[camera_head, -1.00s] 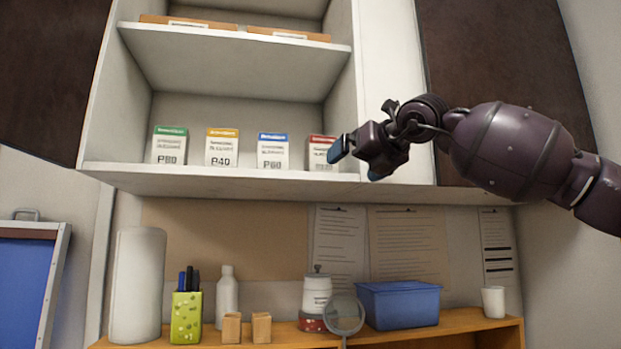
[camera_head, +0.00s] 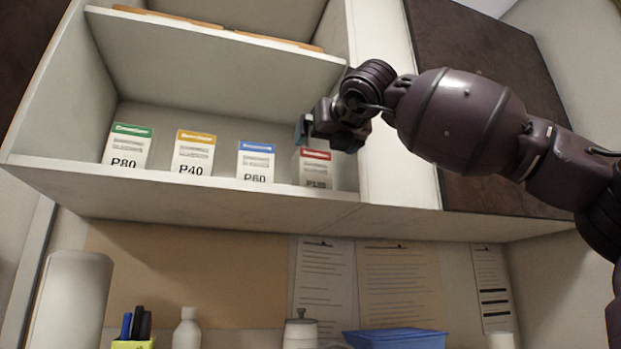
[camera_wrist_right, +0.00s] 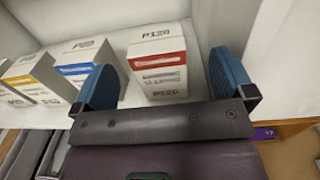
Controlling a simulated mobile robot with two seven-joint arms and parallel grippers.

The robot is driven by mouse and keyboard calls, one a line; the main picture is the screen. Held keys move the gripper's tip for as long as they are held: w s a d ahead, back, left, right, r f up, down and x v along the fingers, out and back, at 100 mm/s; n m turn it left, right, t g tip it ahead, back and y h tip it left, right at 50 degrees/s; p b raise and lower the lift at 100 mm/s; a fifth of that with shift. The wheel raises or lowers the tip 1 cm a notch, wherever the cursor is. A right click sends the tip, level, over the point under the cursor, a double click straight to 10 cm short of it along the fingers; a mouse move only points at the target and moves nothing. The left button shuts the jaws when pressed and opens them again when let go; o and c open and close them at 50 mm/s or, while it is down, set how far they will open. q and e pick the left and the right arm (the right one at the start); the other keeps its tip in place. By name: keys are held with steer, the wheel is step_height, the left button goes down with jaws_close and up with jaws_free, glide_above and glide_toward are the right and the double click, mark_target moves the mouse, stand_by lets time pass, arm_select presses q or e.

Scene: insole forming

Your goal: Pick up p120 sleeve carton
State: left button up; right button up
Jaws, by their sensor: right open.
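The P120 sleeve carton (camera_head: 315,170) is white with a red band and stands upright at the right end of the lower cabinet shelf. In the right wrist view the carton (camera_wrist_right: 158,65) stands between the two blue fingers, with a gap to the right finger and the left finger close to its lower left side. My right gripper (camera_head: 325,125) is open, above and in front of the carton in the head view; its fingers also show in the wrist view (camera_wrist_right: 165,85). My left gripper is not in view.
The P60 carton (camera_head: 255,163), blue-banded, stands just left of P120. The P40 (camera_head: 193,154) and P80 (camera_head: 127,148) cartons stand further left. The cabinet's right wall (camera_head: 345,165) is close to the carton's right. An upper shelf (camera_head: 215,45) is above.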

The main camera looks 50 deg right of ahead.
mark_target(316, 151)
steer(key=shift+a+x, duration=0.15)
steer(key=shift+x, duration=1.2)
steer(key=shift+a+x, duration=0.15)
steer(key=shift+x, duration=1.2)
steer(key=shift+w+d+f, duration=0.1)
steer(key=shift+w+d, duration=0.1)
steer(key=shift+w, duration=0.25)
steer(key=shift+w+d+f, duration=0.15)
steer(key=shift+w, duration=0.3)
steer(key=c, duration=1)
steer(key=shift+r, duration=0.1)
